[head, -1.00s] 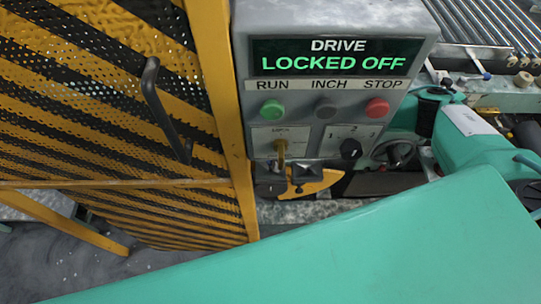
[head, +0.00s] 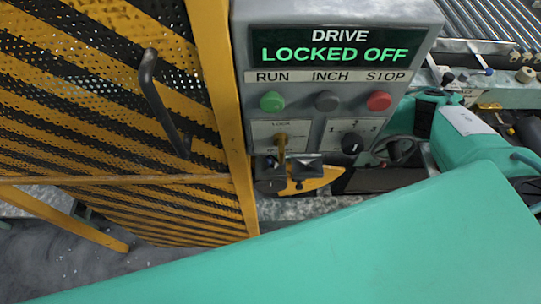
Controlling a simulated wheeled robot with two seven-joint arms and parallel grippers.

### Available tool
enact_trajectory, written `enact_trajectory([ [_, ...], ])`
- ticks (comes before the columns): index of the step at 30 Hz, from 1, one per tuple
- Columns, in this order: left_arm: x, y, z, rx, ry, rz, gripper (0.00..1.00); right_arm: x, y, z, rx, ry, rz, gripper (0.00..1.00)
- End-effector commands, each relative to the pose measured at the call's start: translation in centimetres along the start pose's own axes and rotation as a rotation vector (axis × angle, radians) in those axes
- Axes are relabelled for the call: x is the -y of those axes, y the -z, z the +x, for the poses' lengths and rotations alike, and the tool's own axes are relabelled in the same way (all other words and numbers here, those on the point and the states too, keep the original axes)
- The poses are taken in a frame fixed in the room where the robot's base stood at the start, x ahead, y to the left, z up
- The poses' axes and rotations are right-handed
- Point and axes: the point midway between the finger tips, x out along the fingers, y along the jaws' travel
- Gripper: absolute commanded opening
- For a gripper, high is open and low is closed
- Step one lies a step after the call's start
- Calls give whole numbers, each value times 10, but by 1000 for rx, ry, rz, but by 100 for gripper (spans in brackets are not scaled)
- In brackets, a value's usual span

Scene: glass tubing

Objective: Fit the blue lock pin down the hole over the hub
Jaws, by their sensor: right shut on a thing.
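I cannot make out the blue lock pin, the hub or the hole over it. A large teal surface (head: 330,255) fills the lower part of the view and hides what lies behind it.
A yellow and black mesh guard (head: 95,100) with a dark handle (head: 160,100) stands at the left. Dark blocks (head: 269,178) and a yellow piece (head: 322,180) sit under the box. A teal housing (head: 465,145) stands at the right, with rollers (head: 490,25) behind it.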

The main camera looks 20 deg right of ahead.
Motion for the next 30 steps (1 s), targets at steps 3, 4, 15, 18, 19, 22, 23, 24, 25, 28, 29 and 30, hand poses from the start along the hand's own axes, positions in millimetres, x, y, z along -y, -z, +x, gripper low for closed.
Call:
enact_trajectory([
  [3,0,0,2,0,0,0,55,0,0,4,0,0,0,5],
  [4,0,0,2,0,0,0,55,0,0,4,0,0,0,5],
  [15,0,-1,5,0,0,0,55,0,0,14,0,0,-1,5],
  [18,0,-1,6,0,0,0,55,0,0,16,0,0,-1,5],
  [19,0,-1,6,0,0,0,55,0,0,17,0,0,-1,5],
  [22,0,-1,7,0,0,0,55,0,0,19,0,0,-1,5],
  [23,0,-1,7,0,0,0,55,0,0,20,0,0,-1,5],
  [24,0,-1,7,0,0,0,55,0,0,21,0,0,0,5],
  [25,0,-1,8,0,0,0,55,0,0,22,0,0,0,5],
  [28,0,-1,7,0,0,0,55,0,0,22,1,0,0,36],
  [29,0,-1,7,0,0,0,55,0,0,22,0,0,0,41],
  [30,0,-1,7,0,0,0,55,0,0,22,0,0,-1,49],
])
